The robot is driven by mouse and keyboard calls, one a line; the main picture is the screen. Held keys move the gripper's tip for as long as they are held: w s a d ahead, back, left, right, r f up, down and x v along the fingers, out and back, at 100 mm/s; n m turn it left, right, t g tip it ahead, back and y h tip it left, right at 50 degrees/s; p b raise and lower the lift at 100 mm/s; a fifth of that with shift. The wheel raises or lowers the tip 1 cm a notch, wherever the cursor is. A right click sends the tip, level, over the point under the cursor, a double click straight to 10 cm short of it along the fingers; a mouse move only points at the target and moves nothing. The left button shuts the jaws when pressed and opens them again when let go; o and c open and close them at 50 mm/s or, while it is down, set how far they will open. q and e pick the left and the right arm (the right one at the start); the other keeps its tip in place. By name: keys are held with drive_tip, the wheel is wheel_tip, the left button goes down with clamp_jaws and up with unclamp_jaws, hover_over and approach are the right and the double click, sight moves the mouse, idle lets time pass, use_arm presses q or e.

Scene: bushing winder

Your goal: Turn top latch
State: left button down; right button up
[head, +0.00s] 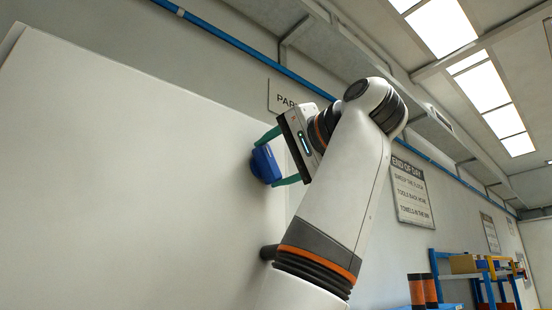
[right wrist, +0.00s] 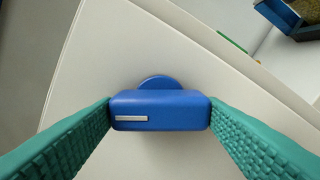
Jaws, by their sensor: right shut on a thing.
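The top latch (head: 264,165) is a blue knob on the large white panel (head: 130,170), near the panel's right edge in the head view. In the right wrist view the blue latch (right wrist: 160,112) is a wide block with a short pale mark at its lower left and a round blue base behind it. My right gripper (head: 277,160) has its green fingers on either side of the latch. In the right wrist view both fingers of the gripper (right wrist: 160,118) touch the block's two ends, so it is shut on the latch. My left gripper is not in view.
A blue pipe (head: 225,37) runs along the wall above the panel. A wall sign (head: 411,192) hangs to the right of my right arm. Shelves (head: 480,270) with bins and orange-black cylinders (head: 422,290) stand at the lower right.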

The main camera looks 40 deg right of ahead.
drive_tip(key=m, duration=0.6)
drive_tip(key=shift+p, duration=0.3)
idle(0.4)
drive_tip(key=o, duration=1)
drive_tip(key=shift+s+f+b, duration=0.1)
drive_tip(key=shift+s+b, duration=0.2)
drive_tip(key=shift+s, duration=0.3)
drive_tip(key=shift+s+d+b, duration=0.15)
drive_tip(key=shift+s+b, duration=0.4)
drive_tip(key=shift+s, duration=1.25)
drive_tip(key=shift+s+d+b, duration=0.2)
drive_tip(key=shift+s+b, duration=0.35)
drive_tip(key=shift+s, duration=1.3)
drive_tip(key=shift+s+d+b, duration=0.15)
drive_tip(key=shift+s+b, duration=0.4)
drive_tip(key=shift+s, duration=1.25)
